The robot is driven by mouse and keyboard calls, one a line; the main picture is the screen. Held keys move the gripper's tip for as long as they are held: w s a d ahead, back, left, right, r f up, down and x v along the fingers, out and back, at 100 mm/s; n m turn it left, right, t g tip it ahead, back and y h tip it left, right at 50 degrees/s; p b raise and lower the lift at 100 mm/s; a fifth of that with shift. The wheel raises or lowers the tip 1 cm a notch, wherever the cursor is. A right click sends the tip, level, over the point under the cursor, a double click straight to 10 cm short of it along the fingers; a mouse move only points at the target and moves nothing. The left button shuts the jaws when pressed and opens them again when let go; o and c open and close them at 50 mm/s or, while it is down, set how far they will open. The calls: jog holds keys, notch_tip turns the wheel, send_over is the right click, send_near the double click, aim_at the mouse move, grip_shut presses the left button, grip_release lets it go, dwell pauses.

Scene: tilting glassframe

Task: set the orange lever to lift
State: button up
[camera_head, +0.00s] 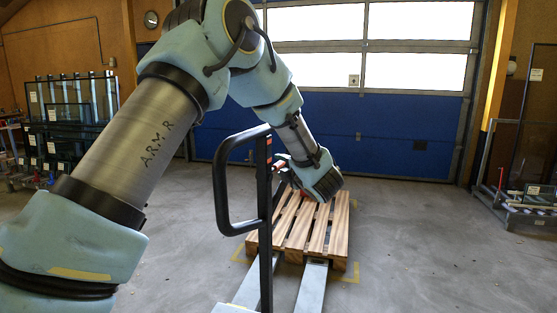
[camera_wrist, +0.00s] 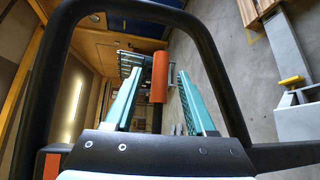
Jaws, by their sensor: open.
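The orange lever (camera_wrist: 160,77) shows in the wrist view as an orange cylinder on a dark stem. My gripper (camera_wrist: 160,71) is open, with one teal finger on each side of the lever and a visible gap on both sides. I cannot tell how deep the lever sits between the fingers. In the head view my gripper (camera_head: 281,170) is beside the black post (camera_head: 265,225) of the pallet truck, partly hidden by it. The lever is not clear there. A black handle loop (camera_wrist: 207,50) surrounds the fingers in the wrist view; the handle loop (camera_head: 221,190) also shows in the head view.
A wooden pallet (camera_head: 338,230) lies beyond the post, with the truck's grey forks (camera_head: 312,285) at its near side. A glass rack (camera_head: 65,130) stands at the left and another rack (camera_head: 520,205) at the right. The floor right of the pallet is clear.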

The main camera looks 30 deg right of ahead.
jog(key=shift+w+d+f+p, duration=0.1)
jog(key=shift+w+p, duration=0.1)
jog(key=shift+w, duration=0.45)
jog(key=shift+w+f+p, duration=0.1)
jog(key=shift+w+p, duration=0.05)
jog(key=shift+w, duration=0.5)
jog(key=shift+c, duration=0.3)
grip_shut()
